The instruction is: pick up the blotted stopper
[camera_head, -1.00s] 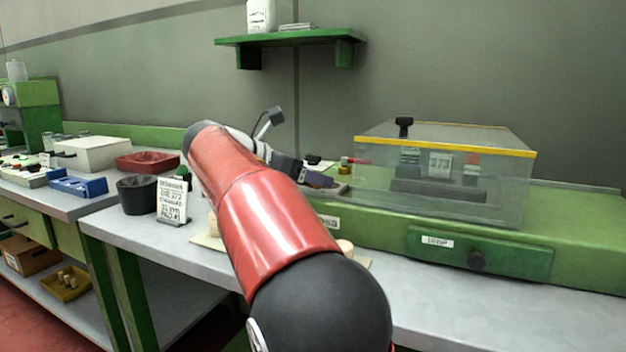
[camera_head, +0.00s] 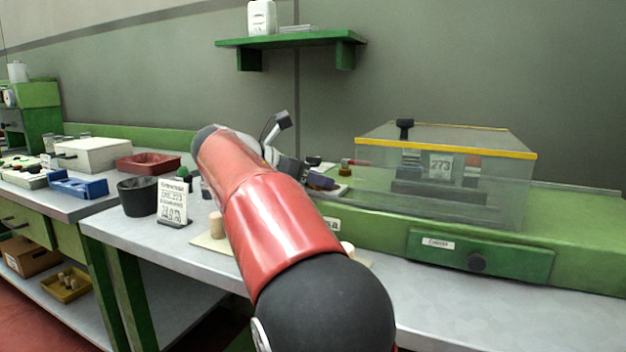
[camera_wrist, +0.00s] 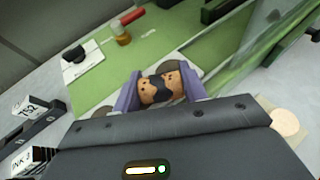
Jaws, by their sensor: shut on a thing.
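In the wrist view, my gripper (camera_wrist: 162,90) is shut on a cork stopper (camera_wrist: 152,92). The stopper is tan with dark blotches and small specks, and sits between two purple fingers above the green machine top. In the head view, my gripper (camera_head: 322,181) is small, behind the red arm, and the stopper in it cannot be made out. A plain pale cork (camera_head: 217,224) stands upright on a beige mat (camera_head: 207,242) on the bench. Another pale cork (camera_head: 347,248) shows just right of my arm, and a cork top (camera_wrist: 285,122) shows at the right in the wrist view.
A clear box with a yellow rim (camera_head: 450,150) stands on the green machine (camera_head: 560,225) at the right. A black bin (camera_head: 138,196) and a white sign (camera_head: 173,202) stand on the bench at the left. A green shelf (camera_head: 290,39) hangs above.

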